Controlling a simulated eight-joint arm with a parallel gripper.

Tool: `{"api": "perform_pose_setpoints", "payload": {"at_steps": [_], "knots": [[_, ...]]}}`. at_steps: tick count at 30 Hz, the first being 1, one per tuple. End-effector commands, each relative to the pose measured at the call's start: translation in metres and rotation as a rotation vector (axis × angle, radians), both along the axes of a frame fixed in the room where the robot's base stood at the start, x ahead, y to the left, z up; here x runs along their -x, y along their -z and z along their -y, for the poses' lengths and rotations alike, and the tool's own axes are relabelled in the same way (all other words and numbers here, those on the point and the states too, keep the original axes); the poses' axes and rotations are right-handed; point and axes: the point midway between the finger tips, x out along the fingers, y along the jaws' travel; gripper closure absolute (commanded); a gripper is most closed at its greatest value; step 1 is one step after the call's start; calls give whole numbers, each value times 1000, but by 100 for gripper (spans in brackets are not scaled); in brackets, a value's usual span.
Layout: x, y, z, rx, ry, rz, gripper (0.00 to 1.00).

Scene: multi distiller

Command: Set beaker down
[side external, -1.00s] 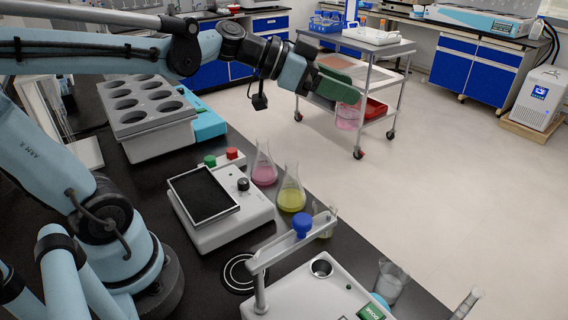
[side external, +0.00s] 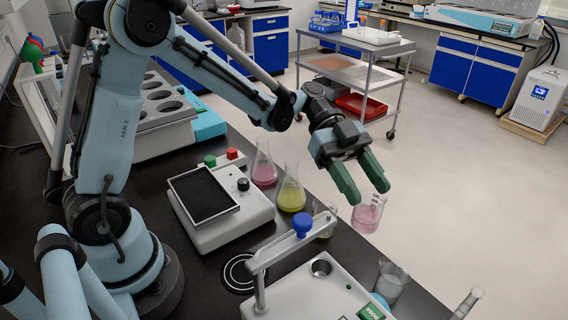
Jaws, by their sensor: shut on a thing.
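A clear glass beaker with pink liquid (side external: 367,217) is at the tips of my gripper (side external: 370,195), right of centre in the side view. My gripper's two green fingers point down and to the right, and they are shut on the beaker near its rim. The beaker looks close to upright. It appears in the air, over the pale floor in the picture; its height and its distance from the bench edge are hard to tell. The fingers hide part of its rim.
A metal cart (side external: 355,62) stands behind.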

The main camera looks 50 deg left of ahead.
Motion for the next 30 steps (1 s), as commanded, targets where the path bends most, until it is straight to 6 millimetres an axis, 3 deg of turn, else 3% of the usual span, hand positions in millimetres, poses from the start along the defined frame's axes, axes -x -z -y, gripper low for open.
{"api": "perform_pose_setpoints", "payload": {"at_steps": [12,21,30], "knots": [[2,5,1,0,20,-1,81],[1,50,0,0,19,0,81],[2,75,0,-1,19,0,81]]}}
